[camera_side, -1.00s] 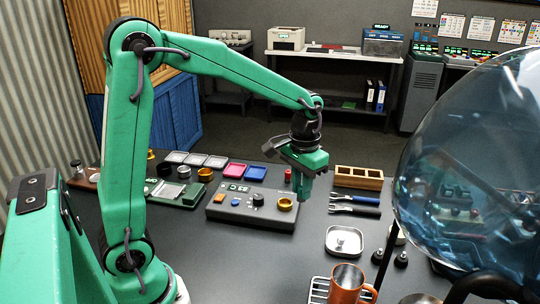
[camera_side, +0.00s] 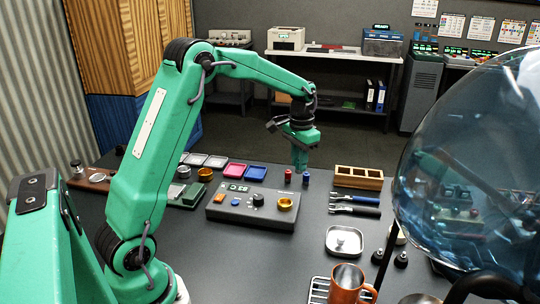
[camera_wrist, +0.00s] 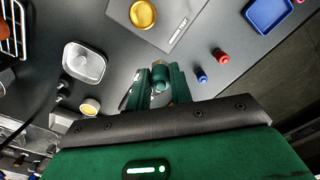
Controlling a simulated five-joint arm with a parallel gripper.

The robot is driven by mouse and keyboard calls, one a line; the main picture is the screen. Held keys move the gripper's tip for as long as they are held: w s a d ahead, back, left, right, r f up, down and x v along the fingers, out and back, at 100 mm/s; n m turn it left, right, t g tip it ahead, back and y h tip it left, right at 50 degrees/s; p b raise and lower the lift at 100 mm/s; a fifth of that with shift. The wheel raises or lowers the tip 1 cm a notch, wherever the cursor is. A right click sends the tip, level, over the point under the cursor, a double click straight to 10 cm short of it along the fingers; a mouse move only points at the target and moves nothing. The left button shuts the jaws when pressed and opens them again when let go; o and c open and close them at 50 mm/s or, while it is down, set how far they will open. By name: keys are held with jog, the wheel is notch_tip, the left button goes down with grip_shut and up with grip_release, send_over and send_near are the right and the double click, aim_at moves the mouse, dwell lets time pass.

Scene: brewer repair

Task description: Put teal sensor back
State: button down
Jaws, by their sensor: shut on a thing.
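My gripper (camera_side: 300,158) is raised above the far part of the dark table, pointing down. In the wrist view my gripper (camera_wrist: 160,84) is shut on a small teal cylinder, the teal sensor (camera_wrist: 160,73), whose end shows between the fingers. In the side view the sensor cannot be told apart from the green fingers. A red sensor (camera_side: 288,175) and a blue sensor (camera_side: 305,178) stand on the table just below my gripper. In the wrist view the blue one (camera_wrist: 202,76) and the red one (camera_wrist: 221,56) are to the right of the fingers.
A grey control box (camera_side: 236,210) with a gold ring (camera_side: 285,204) stands left of centre. A wooden compartment box (camera_side: 358,178), tools (camera_side: 355,205), a metal tray (camera_side: 344,242) and an orange mug (camera_side: 346,285) are to the right. A large glass globe (camera_side: 470,150) fills the right side.

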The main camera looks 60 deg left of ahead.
jog(key=w+a+f, duration=0.2)
jog(key=a, duration=0.4)
jog(key=shift+a, duration=0.3)
jog(key=shift+a, duration=0.1)
send_over(270, 178)
notch_tip(270, 178, down, 7)
jog(key=shift+w+r, duration=0.1)
jog(key=shift+f, duration=2.05)
jog(key=shift+f, duration=0.4)
jog(key=c, duration=1.3)
grip_release()
jog(key=shift+f, duration=0.15)
jog(key=shift+o, duration=0.2)
